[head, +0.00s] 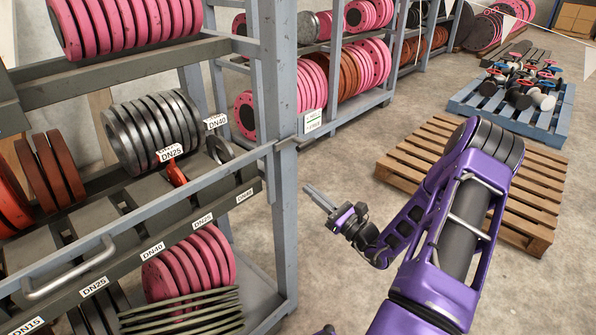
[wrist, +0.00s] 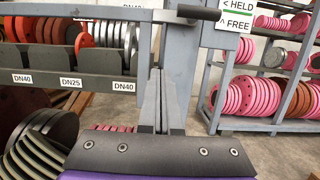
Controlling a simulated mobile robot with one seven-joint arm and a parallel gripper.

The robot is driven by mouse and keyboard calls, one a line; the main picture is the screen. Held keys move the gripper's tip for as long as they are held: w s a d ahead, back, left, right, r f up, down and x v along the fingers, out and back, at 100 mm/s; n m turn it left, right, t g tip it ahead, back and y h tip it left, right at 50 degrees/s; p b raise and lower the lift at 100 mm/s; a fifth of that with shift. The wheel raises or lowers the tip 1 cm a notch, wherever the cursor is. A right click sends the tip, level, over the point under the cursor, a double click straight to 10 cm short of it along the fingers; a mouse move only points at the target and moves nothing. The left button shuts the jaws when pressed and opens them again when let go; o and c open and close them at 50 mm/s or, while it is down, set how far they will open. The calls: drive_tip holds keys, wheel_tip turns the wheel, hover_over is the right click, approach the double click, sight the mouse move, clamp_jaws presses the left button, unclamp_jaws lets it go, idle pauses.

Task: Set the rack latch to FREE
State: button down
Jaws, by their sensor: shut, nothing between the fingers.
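My gripper (head: 309,190) is shut and empty, in front of the rack's front post (head: 283,210) and apart from it in the head view. In the wrist view its closed fingers (wrist: 161,72) point towards the rack. A dark latch lever (wrist: 198,12) lies roughly level at the top of the wrist view, above and right of the fingertips. The label (wrist: 238,15) beside it reads HELD with a left arrow and FREE with an up arrow. The label also shows in the head view (head: 313,121), too small to read. The latch's inner parts are hidden.
The rack's drawer front (head: 140,225) with a bar handle (head: 70,270) is left of my gripper. Pink flanges (head: 190,262) stand below it. A second rack (wrist: 270,124) is behind. A wooden pallet (head: 530,190) lies right, behind my arm. The floor between is clear.

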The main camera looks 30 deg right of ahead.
sight(280, 150)
drive_tip(key=x, duration=1)
drive_tip(key=shift+b, duration=0.4)
drive_tip(key=shift+s+d+r, duration=0.1)
drive_tip(key=shift+s+r, duration=0.1)
drive_tip(key=shift+r, duration=1.7)
drive_tip(key=r+m+p, duration=0.1)
drive_tip(key=p, duration=0.1)
drive_tip(key=m+p, duration=0.1)
drive_tip(key=p, duration=0.1)
drive_tip(key=shift+s+a+r+h, duration=0.1)
drive_tip(key=shift+a+r+h, duration=0.2)
drive_tip(key=shift+r+h, duration=0.1)
drive_tip(key=shift+f, duration=0.25)
